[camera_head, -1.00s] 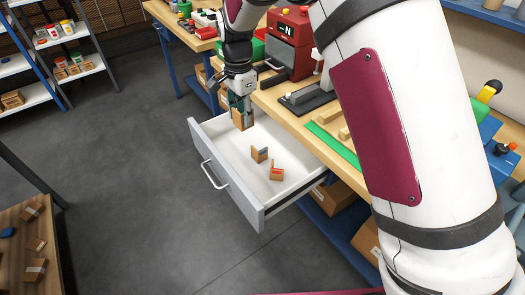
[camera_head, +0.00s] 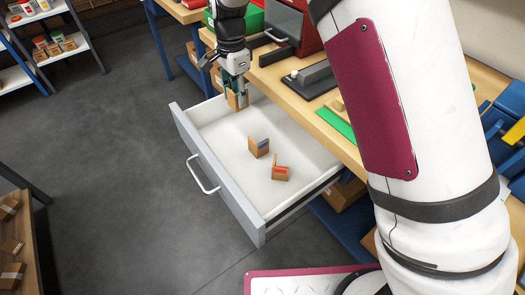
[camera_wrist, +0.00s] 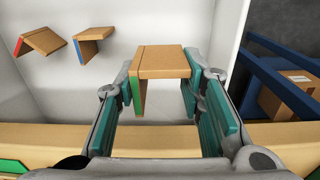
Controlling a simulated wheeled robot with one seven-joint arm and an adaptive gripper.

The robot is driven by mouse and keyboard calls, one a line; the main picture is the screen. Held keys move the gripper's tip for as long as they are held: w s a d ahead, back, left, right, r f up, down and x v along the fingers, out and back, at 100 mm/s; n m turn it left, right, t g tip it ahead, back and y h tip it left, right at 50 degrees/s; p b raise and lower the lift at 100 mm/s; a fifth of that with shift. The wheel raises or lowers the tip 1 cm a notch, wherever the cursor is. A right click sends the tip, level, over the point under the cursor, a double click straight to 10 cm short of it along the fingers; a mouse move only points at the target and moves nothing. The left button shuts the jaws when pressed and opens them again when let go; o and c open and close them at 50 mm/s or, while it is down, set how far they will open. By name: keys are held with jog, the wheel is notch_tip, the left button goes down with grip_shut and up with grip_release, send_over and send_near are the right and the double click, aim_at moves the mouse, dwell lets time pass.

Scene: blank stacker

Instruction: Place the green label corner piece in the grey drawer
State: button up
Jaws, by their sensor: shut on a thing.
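The green label corner piece is a brown L-shaped block held in my gripper (camera_head: 237,86). In the wrist view the piece (camera_wrist: 162,62) sits between the teal finger pads of my gripper (camera_wrist: 159,85), with its green edge on the left. In the head view the piece (camera_head: 238,101) is partly hidden by the fingers. The grey drawer (camera_head: 218,178) is pulled open, and my gripper is over its far end, by the workbench. I cannot tell whether the piece touches the drawer floor.
Inside the drawer lie a blue-label corner piece (camera_head: 258,148) and a red-label corner piece (camera_head: 281,173), close together near the middle. White drawer floor is bare around them. The wooden workbench (camera_head: 300,108) borders the drawer. A low table (camera_head: 28,250) stands at lower left.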

notch_tip(320, 180, down, 10)
jog(key=shift+w+f+b, duration=0.15)
jog(key=shift+f+b, duration=0.1)
jog(key=shift+b, duration=0.4)
jog(key=shift+f, duration=0.2)
jog(key=o, duration=0.8)
jog(key=shift+c, duration=0.2)
jog(key=shift+r, duration=0.1)
notch_tip(320, 180, up, 12)
jog(key=p, duration=0.1)
jog(key=shift+r, duration=0.15)
